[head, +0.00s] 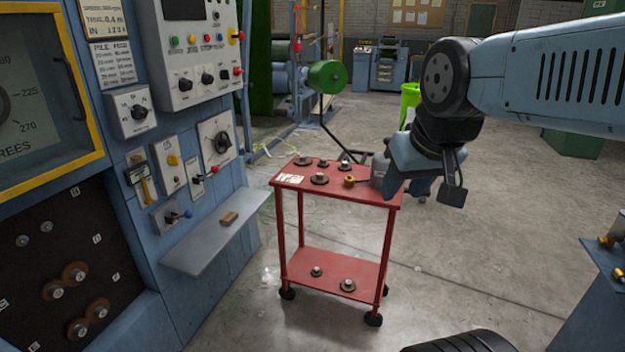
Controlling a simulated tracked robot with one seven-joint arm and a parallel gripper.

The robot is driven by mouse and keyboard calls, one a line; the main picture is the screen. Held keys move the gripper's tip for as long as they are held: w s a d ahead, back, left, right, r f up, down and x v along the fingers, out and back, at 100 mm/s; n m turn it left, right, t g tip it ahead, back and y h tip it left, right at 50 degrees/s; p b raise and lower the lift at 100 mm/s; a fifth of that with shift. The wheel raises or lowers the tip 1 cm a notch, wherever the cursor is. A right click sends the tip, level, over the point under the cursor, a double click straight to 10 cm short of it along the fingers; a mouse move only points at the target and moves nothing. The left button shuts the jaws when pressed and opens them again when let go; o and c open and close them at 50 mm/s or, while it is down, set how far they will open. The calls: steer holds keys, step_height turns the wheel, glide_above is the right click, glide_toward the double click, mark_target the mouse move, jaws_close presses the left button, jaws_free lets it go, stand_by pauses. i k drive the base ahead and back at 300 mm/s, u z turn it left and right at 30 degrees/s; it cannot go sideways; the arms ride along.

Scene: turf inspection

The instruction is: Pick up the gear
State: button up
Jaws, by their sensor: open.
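Several dark, round gears with pale hubs lie on the top of the red cart (290,184). One gear (319,179) is near the front edge, and others lie behind it, including a gear (344,167) toward the middle. Two more sit on the lower shelf, a gear (316,271) and a gear (347,286). Brownish gears (74,273) are mounted on the dark panel at lower left. Which gear is meant cannot be told. My gripper (424,190) is open, pointing down by the cart's right end, apart from the gears seen. It hides part of that end.
A grey object (379,168) is partly hidden by my gripper. The blue control cabinet with a ledge (215,246) stands left. Floor right of the cart is clear.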

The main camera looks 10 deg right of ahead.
mark_target(319, 178)
steer(key=z, duration=0.1)
steer(key=i, duration=1)
steer(key=u, duration=0.2)
steer(key=k, duration=0.5)
steer(key=u, duration=0.85)
steer(key=i, duration=1.15)
steer(key=z, duration=1.8)
